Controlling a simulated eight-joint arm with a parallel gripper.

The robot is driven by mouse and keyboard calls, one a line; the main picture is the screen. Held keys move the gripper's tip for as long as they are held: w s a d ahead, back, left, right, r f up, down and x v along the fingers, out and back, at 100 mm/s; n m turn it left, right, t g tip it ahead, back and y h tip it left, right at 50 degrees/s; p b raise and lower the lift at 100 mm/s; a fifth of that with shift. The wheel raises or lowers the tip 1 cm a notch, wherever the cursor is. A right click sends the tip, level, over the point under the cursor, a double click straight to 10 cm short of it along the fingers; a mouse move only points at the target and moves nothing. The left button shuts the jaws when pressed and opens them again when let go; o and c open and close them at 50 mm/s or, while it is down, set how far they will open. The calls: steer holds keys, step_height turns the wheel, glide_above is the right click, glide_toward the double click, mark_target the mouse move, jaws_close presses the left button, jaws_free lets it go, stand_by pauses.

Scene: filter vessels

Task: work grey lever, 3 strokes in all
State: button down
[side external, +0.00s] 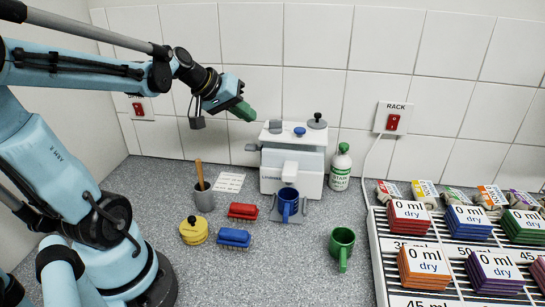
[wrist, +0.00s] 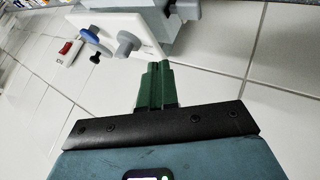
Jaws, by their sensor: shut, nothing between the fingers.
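I cannot tell for certain which part is the grey lever. My gripper (side external: 246,113) has green fingers, shut and empty, up and left of the machine top, apart from it. In the wrist view the shut fingers (wrist: 158,72) point towards the wall; a grey knob (wrist: 128,42) and blue knob (wrist: 88,36) show beyond them to the left.
A blue mug (side external: 287,203) stands under the machine's spout. A green-capped bottle (side external: 341,168) is right of the machine; a green mug (side external: 342,246) is in front. Red (side external: 243,211) and blue (side external: 233,237) brushes and a yellow tin (side external: 193,231) lie left. A rack (side external: 380,270) holds coloured blocks.

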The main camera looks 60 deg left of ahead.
mark_target(247, 147)
stand_by(0.8)
step_height(247, 147, up, 4)
steer(key=shift+f, duration=0.1)
steer(key=shift+f, duration=0.1)
stand_by(0.4)
steer(key=shift+f, duration=4.3)
steer(key=shift+f, duration=0.2)
steer(key=shift+f, duration=0.25)
